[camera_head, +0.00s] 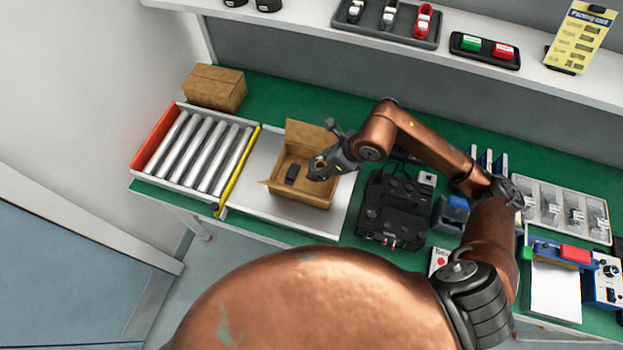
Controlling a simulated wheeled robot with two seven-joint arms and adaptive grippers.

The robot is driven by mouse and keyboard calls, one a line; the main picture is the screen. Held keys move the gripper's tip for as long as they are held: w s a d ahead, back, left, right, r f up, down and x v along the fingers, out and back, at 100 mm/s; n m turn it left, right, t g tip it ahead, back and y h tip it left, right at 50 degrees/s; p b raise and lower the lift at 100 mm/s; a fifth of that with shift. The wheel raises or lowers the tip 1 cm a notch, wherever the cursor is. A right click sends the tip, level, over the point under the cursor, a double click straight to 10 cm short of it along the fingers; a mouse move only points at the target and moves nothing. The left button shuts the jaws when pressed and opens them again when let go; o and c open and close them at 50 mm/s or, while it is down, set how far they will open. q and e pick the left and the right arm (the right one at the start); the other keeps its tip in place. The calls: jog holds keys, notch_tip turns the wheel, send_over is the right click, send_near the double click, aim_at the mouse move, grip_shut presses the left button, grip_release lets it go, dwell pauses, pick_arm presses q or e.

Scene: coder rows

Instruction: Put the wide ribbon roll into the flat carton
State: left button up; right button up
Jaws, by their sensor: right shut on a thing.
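The flat carton (302,194) stands open on the white board, its back flap raised and a front-left flap folded out. My right gripper (317,171) reaches in from the right and is over the carton's right part. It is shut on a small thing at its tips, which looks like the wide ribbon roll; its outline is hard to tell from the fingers. A small black object (292,173) shows in the carton's opening, just left of the fingertips. Whether it touches them or the carton floor I cannot tell. My left gripper is not in view.
A roller conveyor (195,148) with a yellow edge lies left of the carton, a closed brown box (214,87) behind it. A black device (394,208) stands close to the right. A grey parts tray (562,207) is far right. A shelf (470,62) runs above the back.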

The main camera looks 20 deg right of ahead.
send_over(319, 184)
notch_tip(319, 184, down, 5)
jog(key=shift+r, duration=0.2)
notch_tip(319, 184, down, 4)
jog(key=shift+f+b, duration=0.1)
jog(key=shift+b, duration=0.45)
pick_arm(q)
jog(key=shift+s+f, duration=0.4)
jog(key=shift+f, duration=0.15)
pick_arm(e)
jog(key=o, duration=1.2)
jog(key=shift+o, duration=0.2)
pick_arm(q)
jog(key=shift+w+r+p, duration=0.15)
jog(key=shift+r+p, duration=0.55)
jog(key=shift+p, duration=0.05)
pick_arm(e)
jog(key=v, duration=1.2)
